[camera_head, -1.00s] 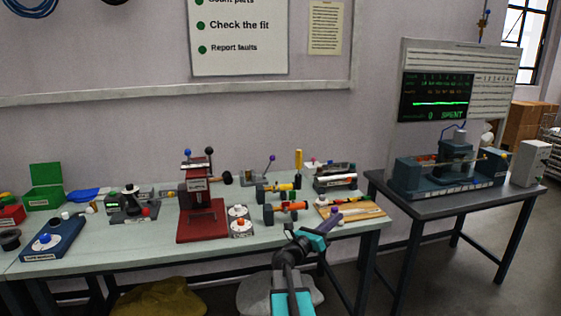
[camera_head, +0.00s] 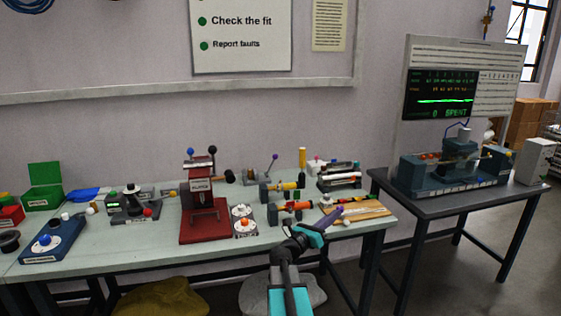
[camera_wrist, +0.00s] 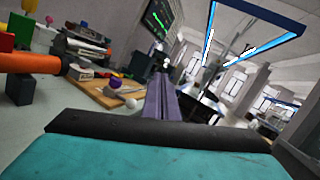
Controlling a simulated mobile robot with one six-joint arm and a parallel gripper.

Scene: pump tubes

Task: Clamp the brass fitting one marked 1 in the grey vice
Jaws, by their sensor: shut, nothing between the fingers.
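A small grey device with a purple-knobbed lever (camera_head: 258,176) stands at the back of the bench and may be the grey vice; its jaws are too small to make out. I cannot pick out a brass fitting marked 1. My gripper (camera_head: 329,217), with purple fingers, is shut and empty over the front right of the bench, right of and nearer than that device. Its fingers (camera_wrist: 161,96) also show in the wrist view, close together, with the wooden board beyond them to the left.
A red press (camera_head: 204,215) stands mid-bench. Stands with a yellow tube (camera_head: 285,186) and an orange tube (camera_head: 298,205) lie behind my gripper. A wooden board (camera_head: 366,212) is at the bench's right end. A dark table (camera_head: 450,203) with a blue machine stands further right.

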